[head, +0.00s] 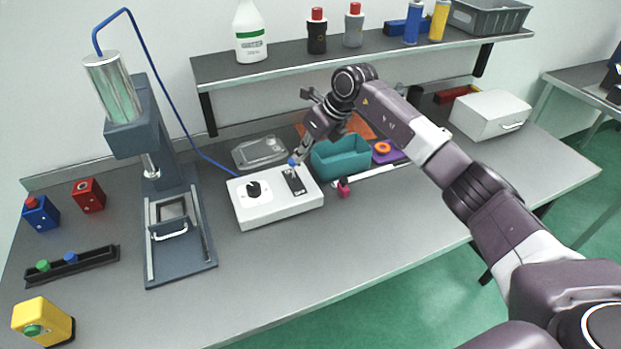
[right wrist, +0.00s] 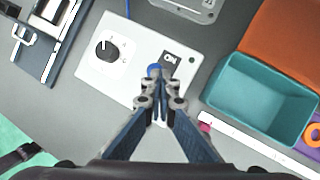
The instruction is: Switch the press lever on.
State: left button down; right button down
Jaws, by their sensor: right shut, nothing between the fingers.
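The white press control box (head: 262,205) stands on the bench right of the press, and it also shows in the right wrist view (right wrist: 110,75). Its lever has a blue knob (head: 292,162) and rises from a dark plate (head: 297,186) on the right half of the box. The knob shows in the right wrist view (right wrist: 153,70) just beyond my fingertips. My right gripper (head: 298,159) is shut and empty, right at the knob; I cannot tell whether it touches. In the right wrist view the fingers (right wrist: 157,90) hide part of the plate. My left gripper is not in view.
The press (head: 160,150) stands left of the box, with a blue hose to it. A teal bin (head: 341,160) stands close right of the box, and a clear tray (head: 260,152) lies behind. A shelf (head: 290,65) with bottles hangs over the bench's back. The bench front is clear.

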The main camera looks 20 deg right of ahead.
jog(key=shift+w+f, duration=0.35)
dwell(0.3)
jog(key=shift+w, duration=0.25)
jog(key=shift+r, duration=1)
